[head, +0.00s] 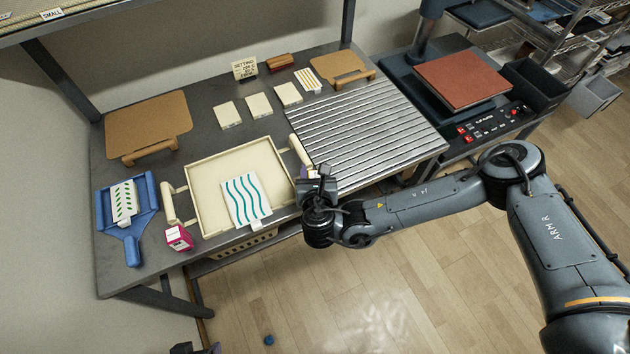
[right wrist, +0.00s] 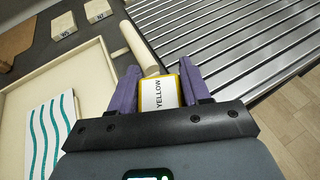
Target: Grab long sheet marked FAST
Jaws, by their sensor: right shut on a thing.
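No lettering reading FAST is legible in either view. A sheet with teal waves (head: 246,198) lies over the front of the cream tray (head: 200,180); its white tag is unreadable. It also shows in the right wrist view (right wrist: 48,140). A green-leaf sheet (head: 123,201) lies on the blue scoop-like tray (head: 148,192), and an orange-striped sheet (head: 308,79) lies at the back. My right gripper (head: 318,180) is shut on a yellow-edged block labelled YELLOW (right wrist: 158,94), right of the cream tray. Part of my left gripper (head: 197,349) shows at the bottom edge; its jaws are cut off.
The ribbed metal panel (head: 365,130) is right of my gripper. Several cream blocks (head: 258,105) stand behind the tray. A pink box (head: 178,238) stands at the front left. Brown boards (head: 150,120) lie at the back. A press with a red plate (head: 462,80) is at the right.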

